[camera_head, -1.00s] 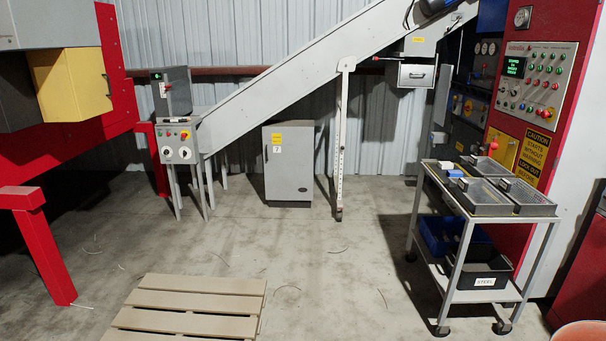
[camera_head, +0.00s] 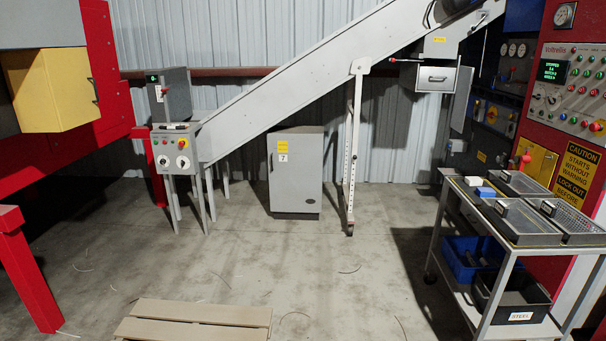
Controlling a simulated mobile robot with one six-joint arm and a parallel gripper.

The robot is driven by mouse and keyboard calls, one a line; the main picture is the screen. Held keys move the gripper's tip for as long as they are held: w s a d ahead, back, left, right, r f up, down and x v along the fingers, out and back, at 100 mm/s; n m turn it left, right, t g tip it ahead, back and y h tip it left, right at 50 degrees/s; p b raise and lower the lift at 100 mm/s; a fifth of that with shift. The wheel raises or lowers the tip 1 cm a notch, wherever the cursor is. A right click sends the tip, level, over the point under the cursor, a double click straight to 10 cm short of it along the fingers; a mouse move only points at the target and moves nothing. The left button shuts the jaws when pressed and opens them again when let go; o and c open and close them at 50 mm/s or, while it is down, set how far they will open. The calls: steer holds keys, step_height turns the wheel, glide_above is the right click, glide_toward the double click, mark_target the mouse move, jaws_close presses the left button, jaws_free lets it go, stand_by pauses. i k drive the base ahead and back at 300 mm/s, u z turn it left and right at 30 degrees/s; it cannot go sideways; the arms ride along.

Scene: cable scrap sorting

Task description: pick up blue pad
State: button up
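A small blue pad (camera_head: 485,192) lies on the top shelf of the grey cart at the right. It sits near the left end of that shelf, close beside a small white block (camera_head: 473,181). Flat grey trays with handles lie to its right, one of them a tray (camera_head: 526,222) at the front. The pad looks small from here, and its finer detail is too small to tell. My gripper is not in view.
The cart (camera_head: 504,258) stands before the red control cabinet (camera_head: 575,90); its lower shelf holds a blue bin (camera_head: 470,258) and a black bin (camera_head: 520,296). A wooden pallet (camera_head: 195,322) lies front centre. A grey cabinet (camera_head: 296,172) stands behind. Concrete floor between is mostly clear.

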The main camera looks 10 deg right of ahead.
mark_target(482, 192)
steer(key=z, duration=0.1)
steer(key=i, duration=1.55)
steer(key=z, duration=0.4)
steer(key=i, duration=0.8)
steer(key=z, duration=0.35)
steer(key=i, duration=1)
steer(key=z, duration=0.2)
